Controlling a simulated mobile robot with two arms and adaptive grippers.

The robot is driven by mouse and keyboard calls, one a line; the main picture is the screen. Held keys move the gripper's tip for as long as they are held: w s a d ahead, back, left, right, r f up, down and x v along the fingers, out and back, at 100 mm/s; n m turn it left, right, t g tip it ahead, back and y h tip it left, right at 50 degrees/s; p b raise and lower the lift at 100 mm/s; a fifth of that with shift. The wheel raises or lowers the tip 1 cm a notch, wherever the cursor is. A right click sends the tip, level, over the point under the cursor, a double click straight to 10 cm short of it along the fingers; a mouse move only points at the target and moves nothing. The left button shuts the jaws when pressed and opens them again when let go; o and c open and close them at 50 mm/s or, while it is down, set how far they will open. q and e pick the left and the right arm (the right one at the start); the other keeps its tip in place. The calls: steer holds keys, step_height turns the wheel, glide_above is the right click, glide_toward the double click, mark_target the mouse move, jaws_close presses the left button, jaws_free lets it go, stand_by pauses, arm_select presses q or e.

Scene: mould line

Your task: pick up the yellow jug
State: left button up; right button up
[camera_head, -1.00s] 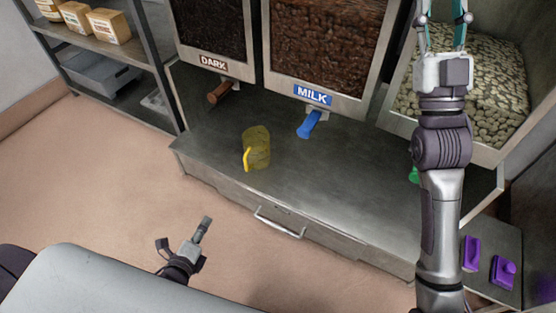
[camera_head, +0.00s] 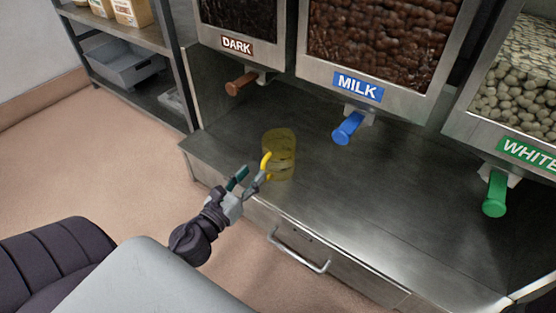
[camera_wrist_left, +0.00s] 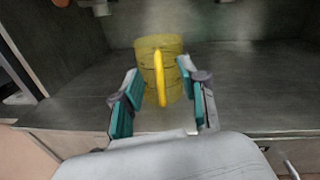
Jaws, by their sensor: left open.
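The yellow jug (camera_head: 281,150) is see-through and stands upright on the steel counter, near its front edge, below the dark and milk dispensers. Its bright yellow handle (camera_head: 265,165) faces my left gripper (camera_head: 248,179). That gripper is open, at the counter's front edge, with its fingertips close to the handle. In the left wrist view the jug (camera_wrist_left: 175,65) is straight ahead. Its handle (camera_wrist_left: 160,78) stands upright between the two teal finger pads (camera_wrist_left: 160,98), and I see gaps on both sides. My right gripper is out of view.
Dispensers with a brown lever (camera_head: 241,84), a blue lever (camera_head: 348,128) and a green lever (camera_head: 495,194) hang over the counter (camera_head: 370,205). A drawer handle (camera_head: 299,250) juts out below. A shelf with a grey bin (camera_head: 126,66) stands at left. The counter right of the jug is clear.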

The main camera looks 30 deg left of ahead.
mark_target(265, 158)
arm_select(q)
steer(key=shift+w, duration=0.95)
steer(key=shift+w+a+f+b, duration=0.15)
steer(key=shift+w+b, duration=0.35)
steer(key=shift+w, duration=0.85)
steer(key=shift+w+a+f+b, duration=0.1)
steer(key=shift+w+b, duration=0.35)
steer(key=shift+w, duration=0.9)
steer(key=shift+d, duration=0.1)
jaws_close()
